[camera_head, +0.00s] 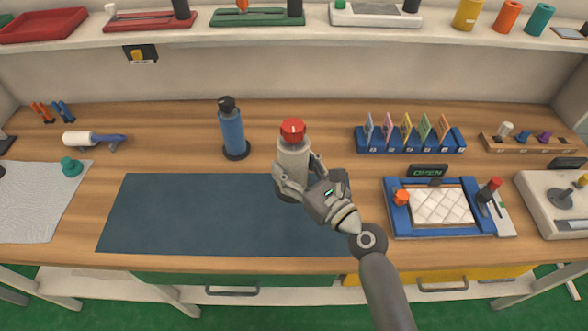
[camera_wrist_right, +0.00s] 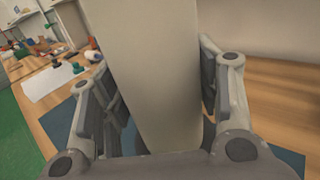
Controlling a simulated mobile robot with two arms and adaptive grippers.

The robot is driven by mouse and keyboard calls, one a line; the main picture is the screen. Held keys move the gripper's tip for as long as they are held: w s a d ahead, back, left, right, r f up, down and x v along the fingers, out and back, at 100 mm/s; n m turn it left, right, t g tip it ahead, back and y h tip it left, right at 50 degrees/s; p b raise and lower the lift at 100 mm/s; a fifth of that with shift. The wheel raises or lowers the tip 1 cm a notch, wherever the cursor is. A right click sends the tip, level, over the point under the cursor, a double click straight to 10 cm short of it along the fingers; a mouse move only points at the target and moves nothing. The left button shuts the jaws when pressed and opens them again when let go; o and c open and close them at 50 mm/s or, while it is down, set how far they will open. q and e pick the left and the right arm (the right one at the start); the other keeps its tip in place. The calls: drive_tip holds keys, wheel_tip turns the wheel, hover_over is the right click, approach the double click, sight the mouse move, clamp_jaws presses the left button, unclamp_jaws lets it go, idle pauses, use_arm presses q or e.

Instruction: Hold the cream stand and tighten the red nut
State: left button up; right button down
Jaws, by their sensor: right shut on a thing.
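The cream stand (camera_head: 292,158) is upright at the back right part of the dark mat, its base partly hidden by my gripper. The red nut (camera_head: 292,131) sits on top of it. My right gripper (camera_head: 297,178) is shut on the stand from the front right, below the nut. In the right wrist view the cream stand (camera_wrist_right: 155,75) fills the middle, between the two fingers of my right gripper (camera_wrist_right: 158,95); the nut is out of that view. My left gripper is in neither view.
A blue bottle-like object (camera_head: 231,132) stands left of the stand, behind the dark mat (camera_head: 180,215). A blue rack (camera_head: 410,146) with coloured cards and a blue-framed tray (camera_head: 400,225) are on the right. The mat's left part is clear. A shelf (camera_head: 340,43) runs along the back.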

drive_tip(key=shift+w+r, duration=0.15)
drive_tip(key=shift+w, duration=0.1)
drive_tip(key=shift+f+b, duration=5.4)
drive_tip(key=shift+f, duration=0.95)
